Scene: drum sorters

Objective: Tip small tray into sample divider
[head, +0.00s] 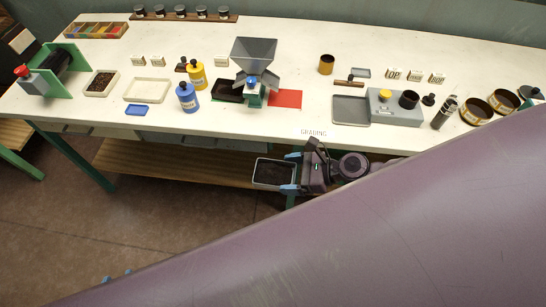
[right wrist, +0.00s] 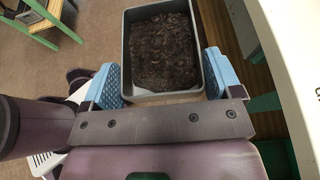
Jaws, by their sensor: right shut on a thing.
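My right gripper (head: 291,173) is shut on the small grey tray (head: 256,172), one blue finger on each side of its near end. The tray holds dark granular material (head: 273,173) and looks about level, in front of the bench's front edge. The right wrist view shows the tray (right wrist: 127,50), its dark fill (right wrist: 163,50) and the gripper (right wrist: 164,78) from above. The sample divider (head: 255,58) has a grey hopper on the bench, beyond the tray. A black pan (head: 228,91) and a red pan (head: 286,99) sit at its sides. My left gripper (head: 117,276) shows only blue tips.
The white bench (head: 330,120) has a clear front strip. Blue (head: 187,98) and yellow (head: 197,76) bottles stand left of the divider. A grey box (head: 396,108) and flat grey tray (head: 351,110) are at right. My purple arm covers the lower right.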

